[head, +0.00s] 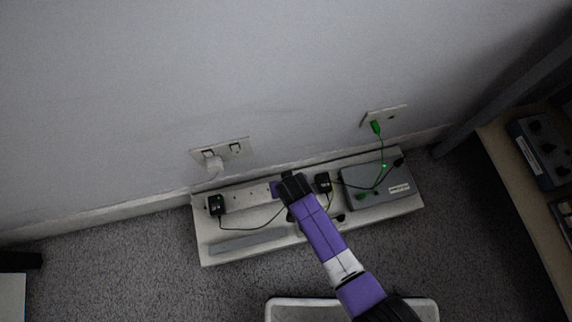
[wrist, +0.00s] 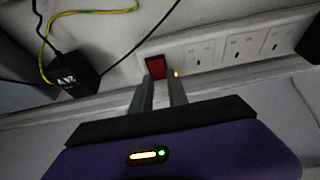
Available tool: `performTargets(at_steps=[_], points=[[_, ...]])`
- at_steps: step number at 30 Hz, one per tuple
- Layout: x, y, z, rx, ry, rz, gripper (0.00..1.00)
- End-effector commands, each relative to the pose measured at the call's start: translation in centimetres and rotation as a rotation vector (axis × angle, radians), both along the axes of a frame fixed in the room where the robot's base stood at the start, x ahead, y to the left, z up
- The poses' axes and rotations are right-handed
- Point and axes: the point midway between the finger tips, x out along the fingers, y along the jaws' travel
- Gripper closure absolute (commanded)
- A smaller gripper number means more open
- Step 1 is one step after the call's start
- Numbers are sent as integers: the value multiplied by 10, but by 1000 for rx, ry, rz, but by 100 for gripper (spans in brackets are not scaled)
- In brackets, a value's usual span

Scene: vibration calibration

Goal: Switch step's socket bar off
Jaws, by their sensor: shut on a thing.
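The white socket bar (head: 245,196) lies along the back of a pale step (head: 212,232) against the wall. In the wrist view the bar (wrist: 205,52) shows several sockets and, at its end, a red rocker switch (wrist: 155,68). A small orange light (wrist: 177,73) glows beside the switch. My gripper (wrist: 160,82) has its two grey fingers at the switch, one on each side of it, shut on it. Which way the rocker is tilted I cannot tell. In the head view my gripper (head: 288,181) covers that end of the bar.
A black plug (head: 216,205) sits at the bar's left end; a black adapter (head: 323,182) is right of my gripper. A grey box (head: 375,186) with a green cable stands on the step's right. Wall socket (head: 236,149) above. A shelf (head: 520,180) stands at right.

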Motion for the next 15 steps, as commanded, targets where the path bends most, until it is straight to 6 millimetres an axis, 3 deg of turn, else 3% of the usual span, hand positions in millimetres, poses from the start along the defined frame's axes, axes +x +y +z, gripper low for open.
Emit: performTargets(at_steps=[15], points=[[7, 2, -2, -66, 235, -1, 100]])
